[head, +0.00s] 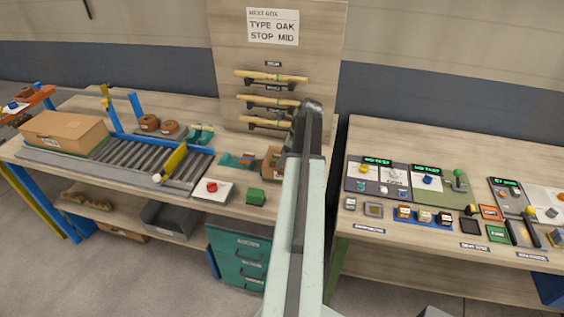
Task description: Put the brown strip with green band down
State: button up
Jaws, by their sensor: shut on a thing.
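I cannot make out a brown strip with a green band in the head view. My arm rises through the middle of the picture, and its far end is over the back of the left bench (230,205). The fingers of my gripper do not show; the arm hides that spot. A small brown box (271,160) stands on the bench just left of the arm, partly hidden by it.
A roller conveyor (150,158) with a cardboard box (65,133) fills the bench's left side. A rack board (320,50) holds turned wood pieces. The right bench (400,135) carries control panels.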

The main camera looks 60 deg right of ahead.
jog(key=shift+f, duration=0.15)
jog(key=o, duration=1.3)
jog(key=shift+r+p, duration=0.4)
jog(key=shift+r, duration=0.2)
jog(key=p+v, duration=1)
jog(key=v, duration=0.1)
jog(key=shift+s+r, duration=0.1)
jog(key=shift+r, duration=0.05)
